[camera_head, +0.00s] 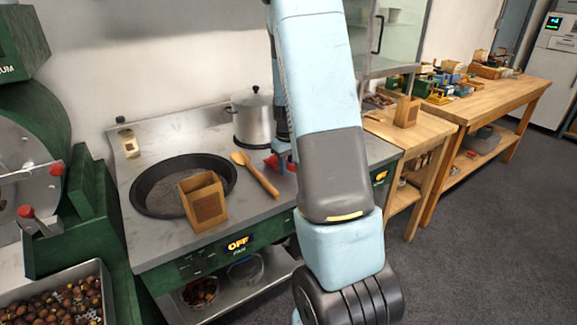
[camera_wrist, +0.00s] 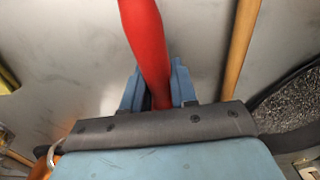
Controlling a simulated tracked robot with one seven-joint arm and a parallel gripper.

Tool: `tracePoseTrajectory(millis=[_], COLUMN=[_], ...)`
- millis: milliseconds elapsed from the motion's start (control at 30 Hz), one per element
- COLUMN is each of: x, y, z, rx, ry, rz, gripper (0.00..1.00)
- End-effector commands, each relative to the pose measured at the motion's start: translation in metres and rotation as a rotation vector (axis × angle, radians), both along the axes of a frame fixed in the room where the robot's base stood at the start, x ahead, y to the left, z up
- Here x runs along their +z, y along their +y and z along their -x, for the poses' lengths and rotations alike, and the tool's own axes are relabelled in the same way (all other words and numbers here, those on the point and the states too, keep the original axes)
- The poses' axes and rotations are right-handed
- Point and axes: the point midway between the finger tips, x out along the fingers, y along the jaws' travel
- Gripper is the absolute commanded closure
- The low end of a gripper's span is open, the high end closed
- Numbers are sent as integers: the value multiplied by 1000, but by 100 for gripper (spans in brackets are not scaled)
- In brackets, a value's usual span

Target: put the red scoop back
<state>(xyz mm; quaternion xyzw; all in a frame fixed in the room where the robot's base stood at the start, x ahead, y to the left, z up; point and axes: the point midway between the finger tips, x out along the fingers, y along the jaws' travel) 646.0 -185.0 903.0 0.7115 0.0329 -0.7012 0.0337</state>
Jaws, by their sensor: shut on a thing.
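The red scoop (camera_head: 288,164) shows as a small red part low over the steel counter, mostly hidden behind my arm. In the wrist view its long red part (camera_wrist: 146,45) runs up from between the blue fingers to the top edge; its far end is out of frame. My gripper (camera_wrist: 157,92) is shut on the scoop. In the head view my gripper (camera_head: 282,150) is beside the steel pot, partly covered by my arm. I cannot tell whether the scoop touches the counter.
A wooden spoon (camera_head: 256,174) lies left of the scoop. A lidded steel pot (camera_head: 253,118) stands behind. A wooden table (camera_head: 412,132) stands to the right. A tray of chestnuts (camera_head: 55,305) is at lower left.

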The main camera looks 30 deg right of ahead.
Motion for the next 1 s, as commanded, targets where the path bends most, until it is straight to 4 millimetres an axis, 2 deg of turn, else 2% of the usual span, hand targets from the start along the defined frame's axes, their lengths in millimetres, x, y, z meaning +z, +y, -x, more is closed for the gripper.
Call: tracePoseTrajectory(millis=[467,500,767,1000], x=[-8,-8,-7,-7], y=[0,0,1,1], z=[0,0,0,0], rx=[1,1,1,1], ry=[0,0,0,0], rz=[0,0,0,0], gripper=[100,69,44,43])
